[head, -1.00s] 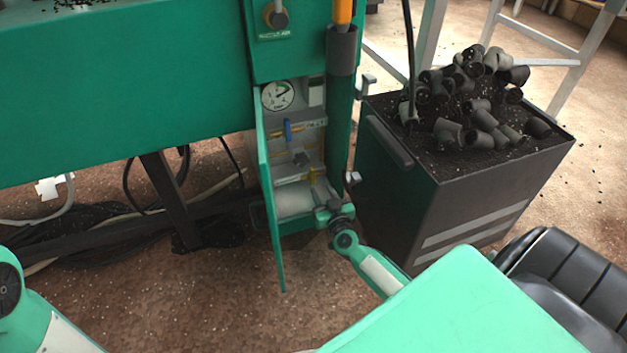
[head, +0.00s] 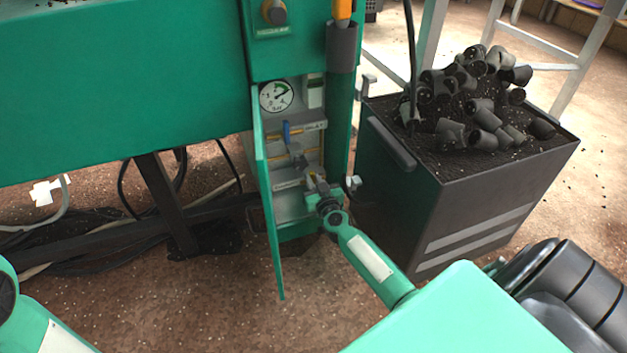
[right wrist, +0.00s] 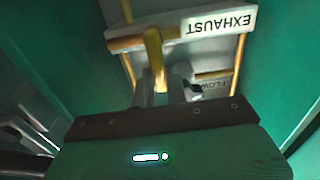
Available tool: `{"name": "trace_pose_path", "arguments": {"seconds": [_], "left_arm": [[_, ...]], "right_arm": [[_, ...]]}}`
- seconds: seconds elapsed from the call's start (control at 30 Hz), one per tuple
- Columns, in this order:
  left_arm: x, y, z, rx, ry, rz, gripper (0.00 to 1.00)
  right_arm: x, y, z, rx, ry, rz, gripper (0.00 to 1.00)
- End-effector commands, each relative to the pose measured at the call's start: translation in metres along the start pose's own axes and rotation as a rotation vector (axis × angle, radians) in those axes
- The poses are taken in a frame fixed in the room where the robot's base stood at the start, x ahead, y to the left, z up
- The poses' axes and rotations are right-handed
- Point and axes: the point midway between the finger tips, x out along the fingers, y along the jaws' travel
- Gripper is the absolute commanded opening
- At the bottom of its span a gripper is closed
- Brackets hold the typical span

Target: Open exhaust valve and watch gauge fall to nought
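The round white gauge (head: 277,96) sits at the top of the open green cabinet. Its dark needle points to the upper right; the exact reading is too small to tell. A blue lever (head: 287,131) is below it. In the right wrist view, the EXHAUST label (right wrist: 219,25) appears upside down, with the yellow exhaust lever (right wrist: 153,48) beside it. My right gripper (right wrist: 162,88) has its fingers apart on either side of the lever's end; contact is not clear. In the head view, the right gripper (head: 312,181) is inside the cabinet's lower part. My left gripper is out of view.
The cabinet's open door (head: 268,205) stands left of my right gripper. A dark bin (head: 465,205) heaped with black plugs (head: 480,112) stands close to the right. Cables (head: 85,235) lie on the floor at left.

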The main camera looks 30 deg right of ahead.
Motion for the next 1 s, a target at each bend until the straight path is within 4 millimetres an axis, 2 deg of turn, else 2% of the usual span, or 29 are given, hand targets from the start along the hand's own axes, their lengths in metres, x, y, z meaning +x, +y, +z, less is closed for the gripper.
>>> {"name": "trace_pose_path", "arguments": {"seconds": [0.03, 0.07, 0.47, 0.67, 1.0], "left_arm": [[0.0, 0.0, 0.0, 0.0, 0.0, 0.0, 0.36], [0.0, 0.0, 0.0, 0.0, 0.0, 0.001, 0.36], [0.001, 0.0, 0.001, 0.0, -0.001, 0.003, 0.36], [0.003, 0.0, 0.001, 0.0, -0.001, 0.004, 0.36], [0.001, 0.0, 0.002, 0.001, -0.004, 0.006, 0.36]], "right_arm": [[0.0, 0.0, 0.0, 0.0, 0.0, 0.0, 0.04], [0.0, 0.0, 0.0, 0.0, 0.0, 0.0, 0.0], [0.0, 0.002, 0.0, 0.05, 0.0, 0.0, 0.0], [0.0, 0.007, 0.0, 0.169, 0.0, -0.001, 0.0], [0.0, 0.019, 0.005, 0.476, 0.0, 0.0, 0.0]]}}
